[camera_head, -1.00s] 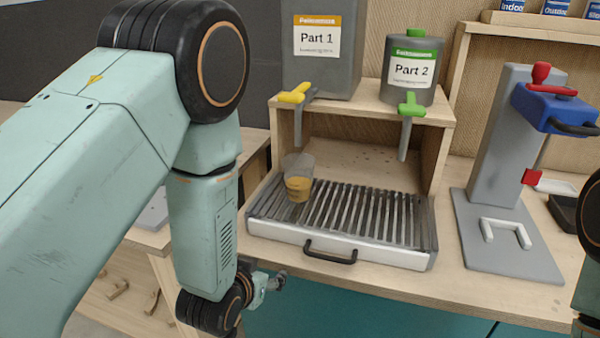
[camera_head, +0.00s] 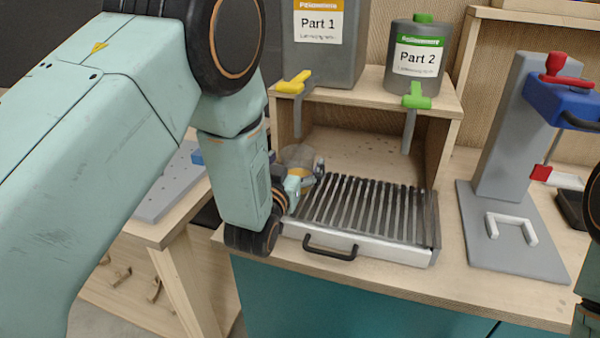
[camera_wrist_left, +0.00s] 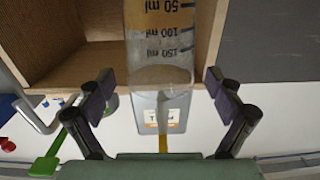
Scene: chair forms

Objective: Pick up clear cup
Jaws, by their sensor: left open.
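The clear cup (camera_head: 297,155) stands at the left end of the slatted drip tray (camera_head: 425,225), under the Part 1 spout, with yellowish liquid in its bottom. My left gripper (camera_head: 305,178) is at the cup and hides its lower part. In the left wrist view the picture is upside down. There the cup (camera_wrist_left: 160,45), with its volume marks, sits between the two open fingers of my left gripper (camera_wrist_left: 160,88), with gaps on both sides. My right gripper is out of view.
The Part 1 container (camera_head: 325,60) with a yellow tap and the Part 2 container (camera_head: 415,75) with a green tap stand on a wooden shelf (camera_head: 375,104) above the tray. A grey press stand (camera_head: 500,140) is to the right.

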